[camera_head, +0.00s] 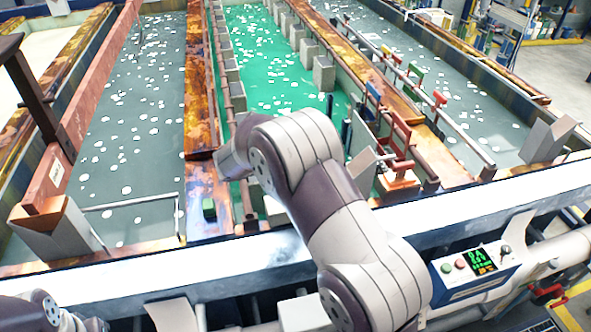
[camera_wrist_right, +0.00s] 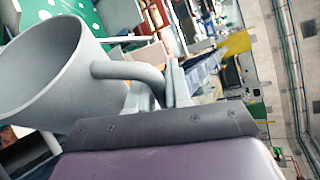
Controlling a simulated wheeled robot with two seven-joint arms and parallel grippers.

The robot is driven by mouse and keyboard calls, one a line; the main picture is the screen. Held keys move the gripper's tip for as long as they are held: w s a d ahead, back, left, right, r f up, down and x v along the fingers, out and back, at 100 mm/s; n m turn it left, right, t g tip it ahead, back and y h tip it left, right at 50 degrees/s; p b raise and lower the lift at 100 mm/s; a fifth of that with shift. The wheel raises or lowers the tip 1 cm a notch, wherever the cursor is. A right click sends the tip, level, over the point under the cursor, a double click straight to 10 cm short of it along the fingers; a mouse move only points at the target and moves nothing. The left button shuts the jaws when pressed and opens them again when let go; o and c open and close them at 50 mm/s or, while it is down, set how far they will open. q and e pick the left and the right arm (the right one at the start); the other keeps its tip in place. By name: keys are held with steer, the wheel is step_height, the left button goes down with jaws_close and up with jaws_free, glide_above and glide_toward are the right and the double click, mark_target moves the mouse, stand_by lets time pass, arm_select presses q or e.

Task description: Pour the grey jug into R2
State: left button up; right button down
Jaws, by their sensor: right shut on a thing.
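The grey jug (camera_wrist_right: 48,68) is in the right wrist view at the left, with its wide mouth in sight and no liquid visible inside. My right gripper (camera_wrist_right: 166,92) is shut on the jug's curved handle (camera_wrist_right: 130,71). In the head view my right arm reaches over the near end of the middle tank; its gripper and the jug cannot be made out there. The middle tank's green liquid (camera_head: 262,62) has white floating discs. I see no readable R2 label, so I cannot tell which tank is R2. My left gripper is out of view; only part of its arm shows.
Tanks of grey liquid with white discs lie at left (camera_head: 135,125) and right (camera_head: 440,95). Rusty walls (camera_head: 199,90) separate the tanks. A white rail (camera_head: 170,272) crosses in front. A control box (camera_head: 474,267) with a green display is at lower right.

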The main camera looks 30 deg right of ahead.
steer(key=shift+w+a+p, duration=0.1)
steer(key=shift+w+p, duration=0.1)
steer(key=shift+p, duration=0.1)
steer(key=shift+w+a+f+n+h, duration=0.3)
steer(key=shift+w+n, duration=0.25)
steer(key=shift+n, duration=0.05)
steer(key=shift+g, duration=0.3)
steer(key=shift+s, duration=0.1)
steer(key=shift+f, duration=0.1)
stand_by(0.5)
